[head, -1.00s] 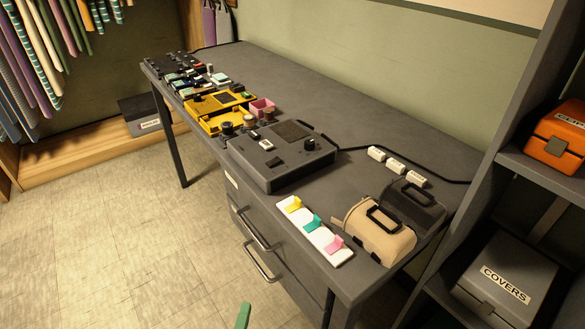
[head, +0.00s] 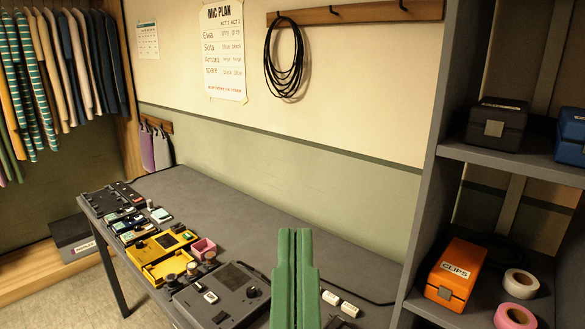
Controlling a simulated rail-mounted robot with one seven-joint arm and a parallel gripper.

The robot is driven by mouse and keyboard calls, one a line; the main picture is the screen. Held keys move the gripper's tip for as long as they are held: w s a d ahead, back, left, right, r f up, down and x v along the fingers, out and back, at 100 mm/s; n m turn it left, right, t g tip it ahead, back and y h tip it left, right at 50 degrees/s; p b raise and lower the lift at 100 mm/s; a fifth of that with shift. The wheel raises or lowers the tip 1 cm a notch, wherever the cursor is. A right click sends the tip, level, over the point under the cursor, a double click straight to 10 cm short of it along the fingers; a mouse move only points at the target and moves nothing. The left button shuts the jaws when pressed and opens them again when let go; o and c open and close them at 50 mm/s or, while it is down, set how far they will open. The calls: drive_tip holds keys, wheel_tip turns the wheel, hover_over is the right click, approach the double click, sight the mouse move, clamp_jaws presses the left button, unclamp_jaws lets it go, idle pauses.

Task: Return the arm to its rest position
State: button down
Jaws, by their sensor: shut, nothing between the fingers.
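My gripper (head: 293,236) shows in the head view as two green fingers pointing up, side by side and pressed together, with nothing between them. It stands in front of the right part of the grey table (head: 260,220) and hides some of the tabletop. I cannot tell how far it is above the table. The rest of my arm is below the frame.
On the table are a dark grey device (head: 222,297), a yellow case (head: 163,258), a pink box (head: 203,248) and white blocks (head: 340,303). A shelf at right holds an orange CLIPS box (head: 453,274) and tape rolls (head: 517,312). Cable coils hang on the wall (head: 285,62).

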wheel_tip(320, 180, up, 32)
drive_tip(key=p, duration=2.8)
drive_tip(key=shift+a+r, duration=0.2)
drive_tip(key=shift+a, duration=0.05)
drive_tip(key=shift+w, duration=0.1)
